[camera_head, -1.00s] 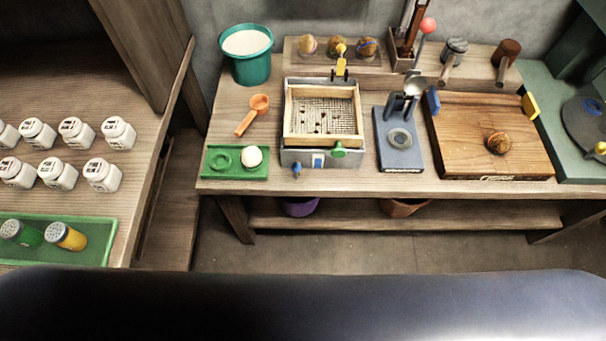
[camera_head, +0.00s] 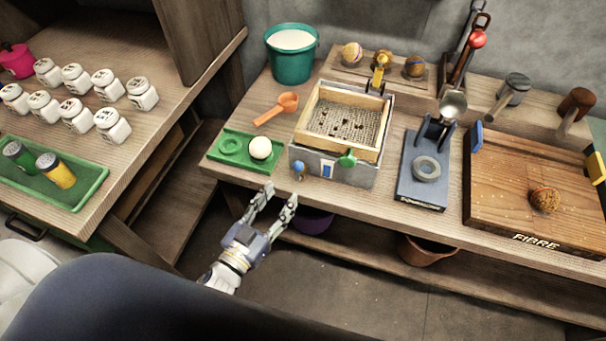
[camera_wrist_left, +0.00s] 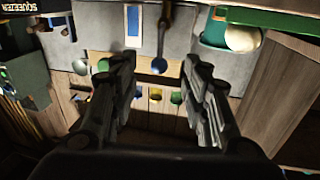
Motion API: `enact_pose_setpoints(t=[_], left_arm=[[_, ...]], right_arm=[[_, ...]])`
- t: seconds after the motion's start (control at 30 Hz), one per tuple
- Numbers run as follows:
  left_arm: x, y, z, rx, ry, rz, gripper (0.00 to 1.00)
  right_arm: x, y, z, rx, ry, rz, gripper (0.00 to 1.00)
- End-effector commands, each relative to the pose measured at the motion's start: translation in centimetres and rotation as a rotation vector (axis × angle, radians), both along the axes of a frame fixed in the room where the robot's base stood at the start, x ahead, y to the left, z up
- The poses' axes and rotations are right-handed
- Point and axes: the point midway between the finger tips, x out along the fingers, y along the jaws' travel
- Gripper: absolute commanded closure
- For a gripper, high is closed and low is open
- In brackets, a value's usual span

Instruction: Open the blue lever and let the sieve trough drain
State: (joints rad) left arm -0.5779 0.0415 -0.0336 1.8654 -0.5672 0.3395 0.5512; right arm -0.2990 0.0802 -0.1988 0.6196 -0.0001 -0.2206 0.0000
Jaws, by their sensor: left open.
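The sieve trough (camera_head: 335,172) is a grey metal box on the bench with a wooden-framed sieve (camera_head: 343,121) on top, dark specks lying on its mesh. The blue lever (camera_head: 298,168) is a small blue knob low on the trough's front, at its left end. A green knob (camera_head: 347,159) sits further right on the front. My left gripper (camera_head: 280,193) is open and empty, in front of the bench edge, below and a little left of the blue lever, apart from it. My right gripper is out of view.
A blue press stand (camera_head: 423,190) is to the right. The floor before the bench is clear.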

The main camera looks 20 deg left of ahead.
Motion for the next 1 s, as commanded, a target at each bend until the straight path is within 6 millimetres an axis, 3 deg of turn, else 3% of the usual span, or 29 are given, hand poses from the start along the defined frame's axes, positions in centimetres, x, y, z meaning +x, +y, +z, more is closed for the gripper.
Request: enact_pose_setpoints(t=[0.2,0.5,0.7,0.97,1.0], left_arm=[[3.9,-0.9,0.0,0.0,-0.004,-0.001,0.57],[8.3,-2.0,-0.1,0.001,0.0,-0.001,0.57],[9.4,-2.2,-0.1,0.0,0.002,0.0,0.57],[9.5,-2.2,-0.1,0.0,0.002,0.0,0.57],[9.5,-2.2,-0.1,0.0,0.002,0.0,0.64]], right_arm=[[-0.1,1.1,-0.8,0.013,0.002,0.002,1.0],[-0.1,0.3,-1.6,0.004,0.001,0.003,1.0],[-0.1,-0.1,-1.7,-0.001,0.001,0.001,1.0],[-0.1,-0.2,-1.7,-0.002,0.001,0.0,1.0],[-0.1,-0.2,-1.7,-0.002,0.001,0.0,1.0]])
